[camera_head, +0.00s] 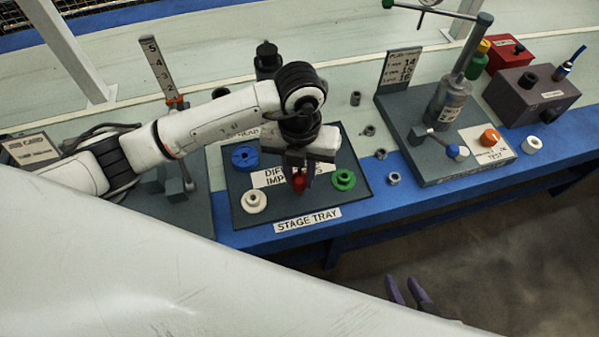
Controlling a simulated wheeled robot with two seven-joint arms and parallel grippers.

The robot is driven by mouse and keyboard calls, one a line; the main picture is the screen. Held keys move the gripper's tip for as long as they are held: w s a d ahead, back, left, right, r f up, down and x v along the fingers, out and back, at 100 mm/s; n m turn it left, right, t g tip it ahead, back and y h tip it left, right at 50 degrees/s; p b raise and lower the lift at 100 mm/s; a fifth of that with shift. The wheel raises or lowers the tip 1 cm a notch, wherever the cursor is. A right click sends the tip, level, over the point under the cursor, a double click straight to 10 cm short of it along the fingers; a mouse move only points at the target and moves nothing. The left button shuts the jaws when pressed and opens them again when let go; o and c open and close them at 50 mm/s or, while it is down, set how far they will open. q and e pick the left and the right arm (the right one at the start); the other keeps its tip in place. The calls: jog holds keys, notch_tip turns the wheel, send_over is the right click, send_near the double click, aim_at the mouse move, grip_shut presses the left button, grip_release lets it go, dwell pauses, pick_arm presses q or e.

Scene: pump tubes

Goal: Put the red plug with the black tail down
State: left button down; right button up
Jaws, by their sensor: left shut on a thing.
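The red plug (299,184) is at the middle of the stage tray, between the fingers of my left gripper (300,178). My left gripper points down over the tray and is shut on the red plug. Its black tail cannot be made out; the gripper and wrist hide much of it. I cannot tell whether the plug touches the tray (330,216). My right gripper (408,292) shows only as purple fingertips at the bottom, apart from each other, in front of the bench with nothing between them.
On the tray are a blue ring piece (245,158), a white one (253,201) and a green one (344,180). Right of it stands a grey test stand (425,170) with small grey rings nearby. A red box (508,53) and a brown box (533,93) stand further right.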

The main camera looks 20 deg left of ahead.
aim_at(300, 175)
pick_arm(q)
jog(key=c, duration=1.5)
grip_release()
notch_tip(300, 175, up, 12)
jog(key=shift+r+p, duration=0.15)
jog(key=shift+p, duration=0.45)
